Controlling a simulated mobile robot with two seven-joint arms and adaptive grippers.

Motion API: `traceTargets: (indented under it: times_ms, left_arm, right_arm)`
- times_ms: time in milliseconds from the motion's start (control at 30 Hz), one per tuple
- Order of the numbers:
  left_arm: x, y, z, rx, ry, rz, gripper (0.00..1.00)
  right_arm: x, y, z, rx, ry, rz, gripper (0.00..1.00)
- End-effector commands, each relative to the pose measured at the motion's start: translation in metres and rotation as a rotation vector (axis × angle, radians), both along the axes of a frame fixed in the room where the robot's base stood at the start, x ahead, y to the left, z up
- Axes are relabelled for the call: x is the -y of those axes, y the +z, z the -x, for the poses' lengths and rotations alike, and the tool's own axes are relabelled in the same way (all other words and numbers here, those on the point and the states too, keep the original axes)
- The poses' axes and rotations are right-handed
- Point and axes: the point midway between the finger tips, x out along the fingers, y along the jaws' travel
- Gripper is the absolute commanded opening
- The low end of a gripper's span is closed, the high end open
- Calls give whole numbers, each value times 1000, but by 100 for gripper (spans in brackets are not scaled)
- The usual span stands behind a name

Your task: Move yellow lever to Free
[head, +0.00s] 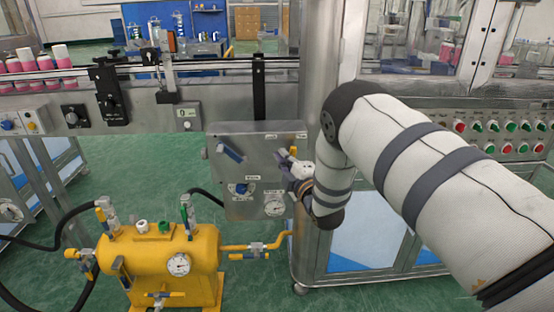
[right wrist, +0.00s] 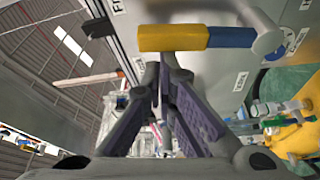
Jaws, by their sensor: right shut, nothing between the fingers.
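The yellow lever (right wrist: 172,38) shows across the upper middle of the right wrist view, with a blue section on its right leading to a round grey pivot. In the head view a small yellow bit of it (head: 293,151) shows at the right side of the grey control panel (head: 222,128). My right gripper (head: 284,168) is in front of the panel's right part, just below the lever. In the right wrist view its fingers (right wrist: 166,68) are shut and empty, tips close to the yellow part; whether they touch cannot be told. My left gripper is not in view.
The panel also carries a blue handle (head: 230,149), a blue knob (head: 241,189) and a gauge (head: 273,207). A yellow tank (head: 150,255) with valves and hoses stands at lower left. A steel post (head: 316,60) and cabinet are close on the right.

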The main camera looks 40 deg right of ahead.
Motion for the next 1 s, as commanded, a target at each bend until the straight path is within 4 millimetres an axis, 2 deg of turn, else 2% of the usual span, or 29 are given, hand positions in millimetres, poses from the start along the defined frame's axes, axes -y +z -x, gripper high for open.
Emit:
traceTargets:
  times_ms: [333, 1000]
  left_arm:
    - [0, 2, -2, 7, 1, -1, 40]
    - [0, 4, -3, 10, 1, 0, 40]
  right_arm:
    - [18, -1, 12, 121, 1, -201, 0]
    - [27, -3, 17, 118, 1, -194, 0]
